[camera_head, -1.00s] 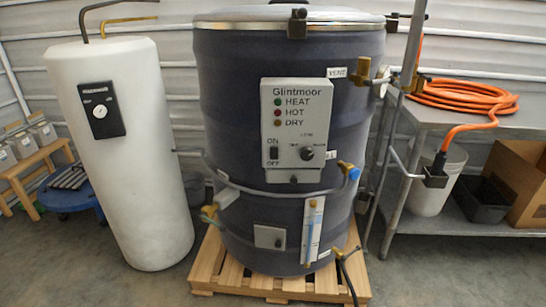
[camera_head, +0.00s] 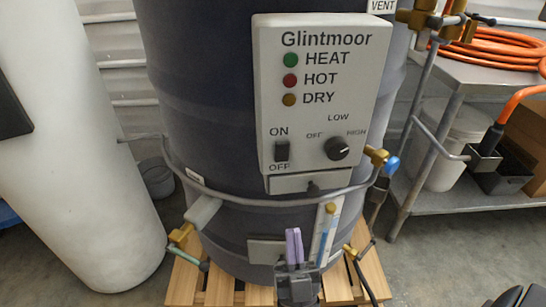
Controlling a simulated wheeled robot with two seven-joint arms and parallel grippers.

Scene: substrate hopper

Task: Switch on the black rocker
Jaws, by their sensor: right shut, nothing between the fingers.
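The black rocker (camera_head: 282,151) is on the lower left of the grey Glintmoor control panel (camera_head: 268,80), with ON printed above it and OFF below. Which way it is tipped is too small to tell. My right gripper (camera_head: 294,232) shows at the bottom middle, its purple-tipped fingers together and pointing up, with nothing between them. It is below the panel in the picture and apart from the rocker. My left gripper is not in view.
A dark round knob (camera_head: 337,148) sits right of the rocker. A grey pipe (camera_head: 250,201) curves across the drum (camera_head: 200,100) below the panel, with brass valves at its sides. A white tank (camera_head: 75,150) stands left and a metal table (camera_head: 490,75) right.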

